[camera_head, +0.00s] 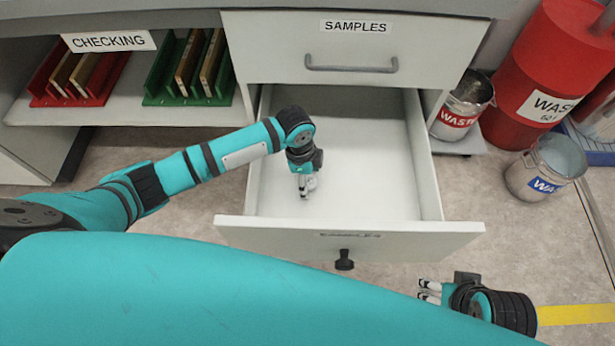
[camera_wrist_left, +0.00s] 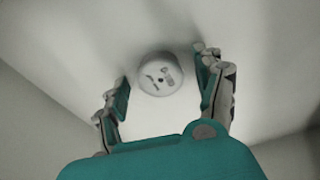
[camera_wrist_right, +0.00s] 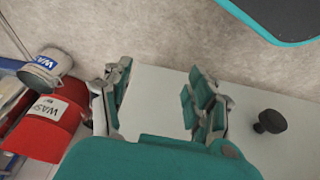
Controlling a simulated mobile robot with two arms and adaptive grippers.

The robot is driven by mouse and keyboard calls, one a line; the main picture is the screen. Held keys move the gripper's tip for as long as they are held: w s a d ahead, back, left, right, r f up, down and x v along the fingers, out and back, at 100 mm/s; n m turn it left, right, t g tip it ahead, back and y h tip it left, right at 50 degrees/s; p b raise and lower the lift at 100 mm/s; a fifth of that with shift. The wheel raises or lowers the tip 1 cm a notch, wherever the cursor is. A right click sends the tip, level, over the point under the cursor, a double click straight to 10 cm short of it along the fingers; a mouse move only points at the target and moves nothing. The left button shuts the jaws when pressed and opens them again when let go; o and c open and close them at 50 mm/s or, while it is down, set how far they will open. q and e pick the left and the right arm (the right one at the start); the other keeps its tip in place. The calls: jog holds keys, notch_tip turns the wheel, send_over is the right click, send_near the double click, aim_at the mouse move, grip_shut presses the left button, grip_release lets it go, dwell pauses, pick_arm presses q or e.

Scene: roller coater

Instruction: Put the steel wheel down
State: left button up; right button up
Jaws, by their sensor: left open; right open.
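The steel wheel (camera_wrist_left: 160,76), a small pale round piece with dark marks and a dark centre spot, rests on the white floor of the open drawer in the left wrist view. My left gripper (camera_wrist_left: 165,88) is open, with one finger on each side of the wheel and gaps between. In the head view my left gripper (camera_head: 305,190) reaches down into the drawer (camera_head: 370,150), and the wheel is mostly hidden by it. My right gripper (camera_head: 428,291) is open and empty, low in front of the drawer; its spread fingers also show in the right wrist view (camera_wrist_right: 155,95).
The drawer front (camera_head: 350,240) has a dark knob (camera_head: 344,260). Above is a closed SAMPLES drawer (camera_head: 350,45). Red racks (camera_head: 75,80) and green racks (camera_head: 190,75) stand on the left shelf. Waste buckets (camera_head: 545,168) and a red drum (camera_head: 550,75) stand right. The drawer's right half is clear.

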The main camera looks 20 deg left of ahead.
pick_arm(q)
jog(key=shift+r, duration=0.1)
jog(key=shift+r, duration=0.4)
notch_tip(320, 180, up, 11)
jog(key=a+p, duration=0.1)
jog(key=p, duration=0.2)
jog(key=shift+a+r+p, duration=0.15)
jog(key=shift+a+p, duration=0.05)
jog(key=shift+p, duration=0.1)
pick_arm(e)
jog(key=s+x, duration=0.2)
jog(key=x, duration=0.9)
jog(key=shift+f+g, duration=0.4)
jog(key=shift+f, duration=0.15)
pick_arm(q)
jog(key=shift+s, duration=0.1)
pick_arm(e)
jog(key=shift+a, duration=0.15)
